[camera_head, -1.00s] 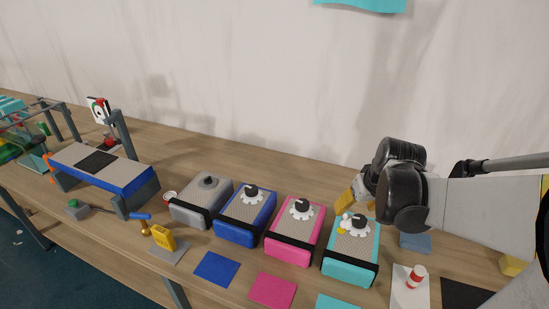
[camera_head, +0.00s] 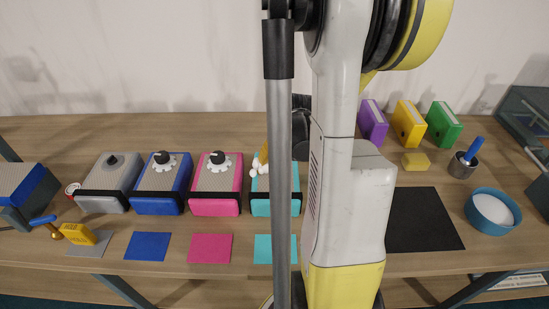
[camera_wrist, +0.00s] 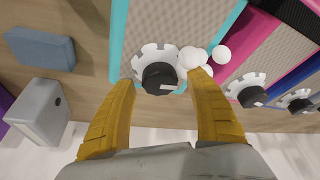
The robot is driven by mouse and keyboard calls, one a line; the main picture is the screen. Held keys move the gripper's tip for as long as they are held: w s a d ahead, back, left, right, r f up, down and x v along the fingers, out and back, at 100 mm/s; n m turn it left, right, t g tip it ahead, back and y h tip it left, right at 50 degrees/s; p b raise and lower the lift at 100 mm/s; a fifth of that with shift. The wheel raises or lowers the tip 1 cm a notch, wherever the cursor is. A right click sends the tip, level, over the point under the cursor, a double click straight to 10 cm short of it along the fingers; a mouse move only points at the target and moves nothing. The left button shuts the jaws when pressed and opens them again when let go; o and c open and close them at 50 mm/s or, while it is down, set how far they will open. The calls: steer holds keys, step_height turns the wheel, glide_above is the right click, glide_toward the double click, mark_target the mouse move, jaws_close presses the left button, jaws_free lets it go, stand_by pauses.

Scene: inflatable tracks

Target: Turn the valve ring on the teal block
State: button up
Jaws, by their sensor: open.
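The teal block (camera_head: 261,208) stands on the table at the right end of the row of blocks, mostly hidden behind my arm in the head view. In the wrist view its grey top with teal edges (camera_wrist: 117,38) lies ahead of my gripper. The white notched valve ring (camera_wrist: 139,65) sits on that top, around a black knob (camera_wrist: 158,79) with a white mark. My gripper (camera_wrist: 162,82) is open, its yellow fingers on either side of the ring and knob. Contact cannot be told. Several white balls (camera_wrist: 192,57) show beside the ring, near the right fingertip.
Pink (camera_head: 216,190), blue (camera_head: 160,190) and grey (camera_head: 108,185) blocks stand left of the teal one. Coloured mats lie in front. A black mat (camera_head: 422,219), blue bowl (camera_head: 491,209) and several binders (camera_head: 408,124) are at right. A blue-grey block (camera_wrist: 41,48) shows in the wrist view.

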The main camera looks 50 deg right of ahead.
steer(key=shift+f, duration=0.15)
steer(key=c, duration=1.2)
steer(key=m+h, duration=0.1)
steer(key=m, duration=0.1)
steer(key=shift+a+m+b, duration=0.1)
steer(key=shift+m+b, duration=0.2)
steer(key=shift+b, duration=0.1)
steer(key=shift+m+g+h, duration=0.3)
steer(key=shift+m+g, duration=0.2)
steer(key=shift+m, duration=0.6)
steer(key=o, duration=1.2)
